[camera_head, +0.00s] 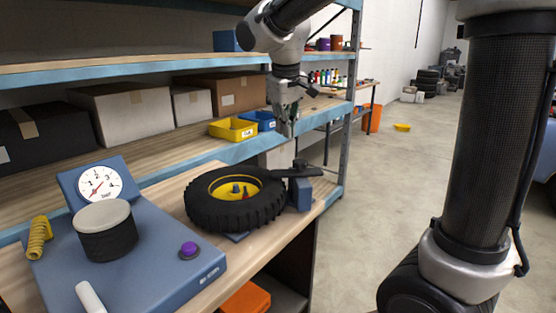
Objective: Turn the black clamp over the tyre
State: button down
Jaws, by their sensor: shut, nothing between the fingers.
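The tyre (213,216) lies flat on the workbench, a black knobbly tyre around a yellow rim (226,190). The black clamp (296,173) is a dark flat bar on a blue post (303,196) at the right of the tyre. Its left end reaches close to the tyre's right edge; I cannot tell whether it lies over the tread. My gripper (288,130) hangs pointing down above the clamp, apart from it. It is shut and empty.
A blue machine (150,250) with a round dial (100,184) and a purple button (189,249) stands left of the tyre. Shelves with boxes (133,107), a yellow bin (233,129) and a blue bin (262,119) run behind. An orange bin (246,298) sits below the bench. Floor at right is open.

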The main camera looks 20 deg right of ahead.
jog(key=w+f+m, duration=0.5)
jog(key=f+m, duration=0.2)
jog(key=f, duration=0.3)
jog(key=shift+t, duration=0.4)
jog(key=shift+s+a+r, duration=0.15)
jog(key=shift+s, duration=0.55)
jog(key=shift+s+a+r, duration=0.1)
jog(key=shift+s, duration=0.6)
jog(key=shift+s+a+r, duration=0.15)
jog(key=shift+s, duration=0.55)
jog(key=shift+s+a, duration=0.2)
jog(key=shift+s, duration=0.3)
jog(key=shift+s+f, duration=0.15)
